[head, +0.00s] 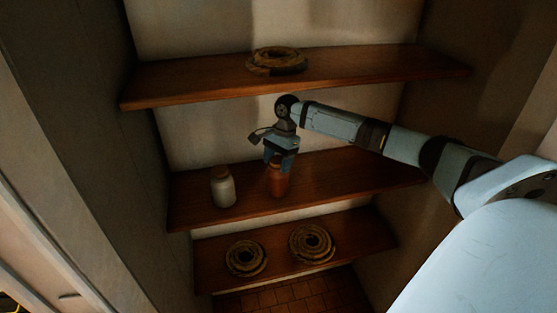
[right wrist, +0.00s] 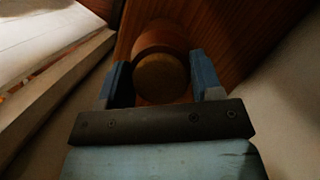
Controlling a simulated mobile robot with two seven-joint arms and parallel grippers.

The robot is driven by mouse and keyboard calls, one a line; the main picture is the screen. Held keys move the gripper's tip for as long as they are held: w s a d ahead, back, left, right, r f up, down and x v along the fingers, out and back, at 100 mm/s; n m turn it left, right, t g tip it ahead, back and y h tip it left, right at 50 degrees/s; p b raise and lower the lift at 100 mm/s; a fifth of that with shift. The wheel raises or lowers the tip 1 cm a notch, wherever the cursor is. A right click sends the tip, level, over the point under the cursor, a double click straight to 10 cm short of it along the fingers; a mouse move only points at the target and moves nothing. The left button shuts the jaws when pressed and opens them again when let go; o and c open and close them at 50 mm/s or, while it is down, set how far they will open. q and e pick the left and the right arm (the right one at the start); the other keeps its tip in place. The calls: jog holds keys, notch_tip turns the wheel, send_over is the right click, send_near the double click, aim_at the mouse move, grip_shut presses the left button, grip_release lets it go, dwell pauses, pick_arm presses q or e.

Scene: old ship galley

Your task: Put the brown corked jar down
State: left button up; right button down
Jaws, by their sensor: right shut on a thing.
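The brown corked jar (head: 277,181) is upright at the middle shelf (head: 330,178). Whether its base touches the shelf is hard to tell. My right gripper (head: 279,160) comes down on it from above and is shut on its upper part. In the right wrist view the round cork top (right wrist: 161,77) of the jar lies between the two blue fingers of my right gripper (right wrist: 162,80), with the brown wood behind it. My left gripper is in neither view.
A pale corked jar (head: 223,188) stands on the same shelf to the left. A rope coil (head: 277,60) lies on the upper shelf, and two more coils (head: 246,257) (head: 311,244) lie on the bottom shelf. The middle shelf is bare right of the brown jar. Walls close both sides.

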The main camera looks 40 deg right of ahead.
jog(key=shift+w+a+f, duration=0.1)
jog(key=shift+c, duration=1.4)
grip_release()
jog(key=shift+f, duration=0.15)
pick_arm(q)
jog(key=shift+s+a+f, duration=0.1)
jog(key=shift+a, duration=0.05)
pick_arm(e)
jog(key=shift+r, duration=0.3)
jog(key=shift+b+v, duration=0.8)
jog(key=shift+v, duration=0.4)
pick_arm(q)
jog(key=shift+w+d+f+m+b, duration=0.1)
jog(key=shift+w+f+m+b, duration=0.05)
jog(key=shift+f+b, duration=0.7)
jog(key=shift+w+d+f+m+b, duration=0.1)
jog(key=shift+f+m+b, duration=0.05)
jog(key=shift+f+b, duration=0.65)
pick_arm(e)
jog(key=d, duration=1.2)
jog(key=shift+w+d+r, duration=0.15)
jog(key=shift+w+r, duration=0.1)
jog(key=shift+w, duration=0.25)
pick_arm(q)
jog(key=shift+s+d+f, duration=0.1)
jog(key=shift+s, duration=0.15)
